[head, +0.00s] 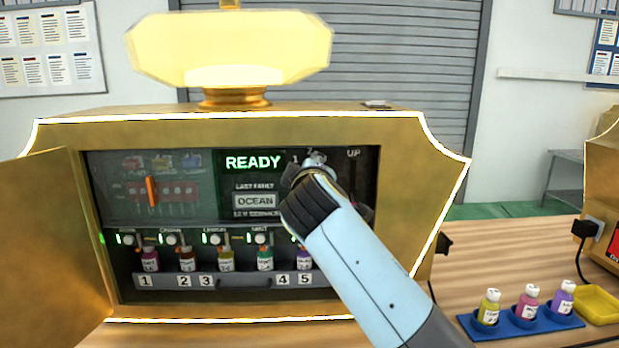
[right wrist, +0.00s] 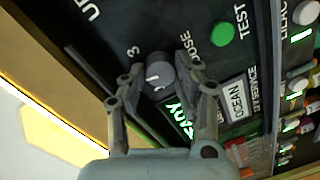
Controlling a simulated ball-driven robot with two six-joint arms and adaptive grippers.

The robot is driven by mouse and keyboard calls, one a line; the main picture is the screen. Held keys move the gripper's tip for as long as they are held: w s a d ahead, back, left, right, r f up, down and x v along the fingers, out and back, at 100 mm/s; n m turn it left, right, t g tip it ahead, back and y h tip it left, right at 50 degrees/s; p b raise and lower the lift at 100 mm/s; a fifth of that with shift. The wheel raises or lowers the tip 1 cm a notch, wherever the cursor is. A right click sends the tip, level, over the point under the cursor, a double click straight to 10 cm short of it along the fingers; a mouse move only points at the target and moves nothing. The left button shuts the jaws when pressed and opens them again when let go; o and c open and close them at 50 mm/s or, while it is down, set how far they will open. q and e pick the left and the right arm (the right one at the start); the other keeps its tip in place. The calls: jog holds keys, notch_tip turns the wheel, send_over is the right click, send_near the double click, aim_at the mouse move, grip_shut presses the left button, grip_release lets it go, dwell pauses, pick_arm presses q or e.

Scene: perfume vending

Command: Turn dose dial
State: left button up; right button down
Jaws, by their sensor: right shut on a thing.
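The dose dial (right wrist: 158,72) is a round grey knob on the dark control panel, with a "3" and a partly covered "DOSE" label beside it in the right wrist view. My right gripper (right wrist: 160,66) has its two fingers on either side of the knob and is shut on it. In the head view my right gripper (head: 314,163) reaches the panel just right of the green "READY" display (head: 252,162), and its arm and fingers hide most of the dial. My left gripper is in neither view.
The gold machine's door (head: 50,250) stands open at the left. Several small bottles sit in a numbered rack (head: 232,281) below the panel. A green "TEST" button (right wrist: 223,33) is close to my right fingers. A blue tray (head: 525,330) with bottles is at the right.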

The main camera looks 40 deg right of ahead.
jog(key=shift+s+d+f+m+t+y+b, duration=0.15)
jog(key=shift+m+b, duration=0.6)
jog(key=shift+m, duration=0.7)
jog(key=shift+w+a+m+t+y+b, duration=0.15)
jog(key=shift+m+b, duration=0.55)
jog(key=shift+m, duration=0.7)
jog(key=shift+s+d+f+m+y+b, duration=0.1)
jog(key=shift+m+y+b, duration=0.1)
jog(key=shift+m+b, duration=0.9)
jog(key=shift+m+p, duration=0.3)
jog(key=shift+m, duration=0.15)
jog(key=c, duration=1)
grip_release()
jog(key=shift+r, duration=0.15)
jog(key=shift+o, duration=0.2)
jog(key=shift+s, duration=0.1)
jog(key=v, duration=0.7)
jog(key=shift+s, duration=0.1)
